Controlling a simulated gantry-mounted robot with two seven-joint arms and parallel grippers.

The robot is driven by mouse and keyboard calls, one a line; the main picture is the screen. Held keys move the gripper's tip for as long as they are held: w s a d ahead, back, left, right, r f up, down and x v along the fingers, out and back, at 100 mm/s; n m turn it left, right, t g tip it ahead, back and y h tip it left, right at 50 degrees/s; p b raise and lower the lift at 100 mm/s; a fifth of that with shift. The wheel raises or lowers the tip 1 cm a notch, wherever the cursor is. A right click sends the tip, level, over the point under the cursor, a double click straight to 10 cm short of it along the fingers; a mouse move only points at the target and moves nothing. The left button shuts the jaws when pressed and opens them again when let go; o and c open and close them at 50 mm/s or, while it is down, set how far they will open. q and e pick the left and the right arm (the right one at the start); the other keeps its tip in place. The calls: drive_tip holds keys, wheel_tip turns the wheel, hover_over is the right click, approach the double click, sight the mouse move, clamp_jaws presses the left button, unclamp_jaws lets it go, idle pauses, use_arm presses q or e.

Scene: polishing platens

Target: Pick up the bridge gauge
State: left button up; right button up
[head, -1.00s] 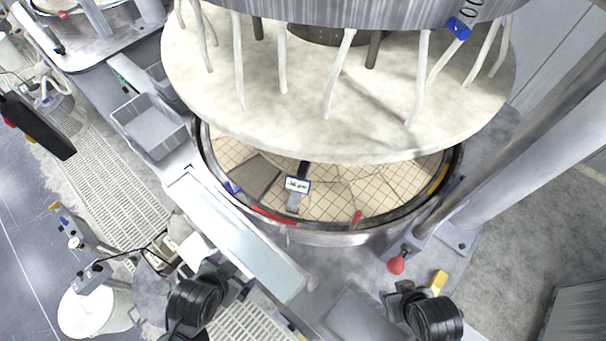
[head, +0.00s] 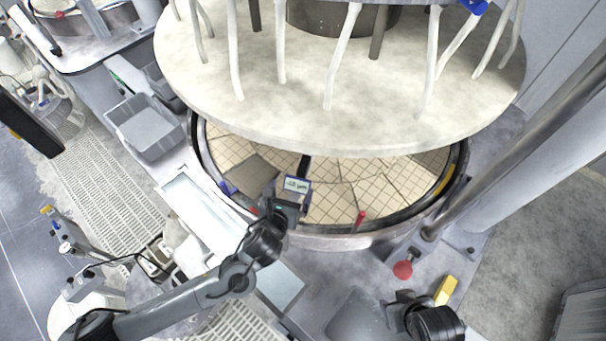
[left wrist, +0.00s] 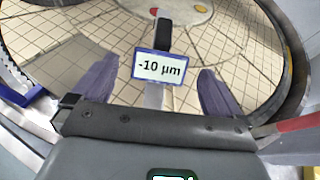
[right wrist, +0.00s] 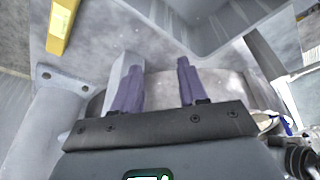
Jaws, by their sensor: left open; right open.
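The bridge gauge (head: 297,185) lies on the tan gridded platen (head: 335,205), near its front rim. It has a blue-framed display and a dark end. In the left wrist view the gauge display (left wrist: 160,66) reads "-10 µm", and a pale bar runs down from it between my fingers. My left gripper (head: 287,200) is at the near side of the gauge. In its wrist view the left gripper (left wrist: 168,88) is open, with one finger on each side of the bar. My right gripper (head: 405,297) is open and empty, away from the gauge; it also shows in its wrist view (right wrist: 155,85).
A large pale upper plate (head: 340,100) with hanging white hoses overhangs the platen. A red knob (head: 403,270) and a yellow block (head: 445,290) are near my right gripper. A grey bin (head: 148,130) stands at left. A red peg (head: 361,218) stands at the platen rim.

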sight(297, 179)
use_arm(q)
drive_tip(key=x, duration=0.5)
drive_tip(key=shift+w+p, duration=0.15)
drive_tip(key=shift+p, duration=0.2)
drive_tip(key=shift+w+d+f+p, duration=0.25)
drive_tip(key=shift+w+p, duration=0.1)
drive_tip(key=shift+w, duration=0.2)
drive_tip(key=x, duration=0.2)
drive_tip(key=shift+w+d+p, duration=0.25)
drive_tip(key=shift+w+p, duration=0.05)
drive_tip(key=shift+w+d+f, duration=0.15)
drive_tip(key=shift+w+f, duration=0.2)
drive_tip(key=shift+w, duration=0.2)
drive_tip(key=shift+c, duration=0.3)
drive_tip(key=c, duration=1.2)
drive_tip(key=shift+r, duration=0.1)
drive_tip(key=shift+c, duration=0.7)
drive_tip(key=shift+r, duration=0.1)
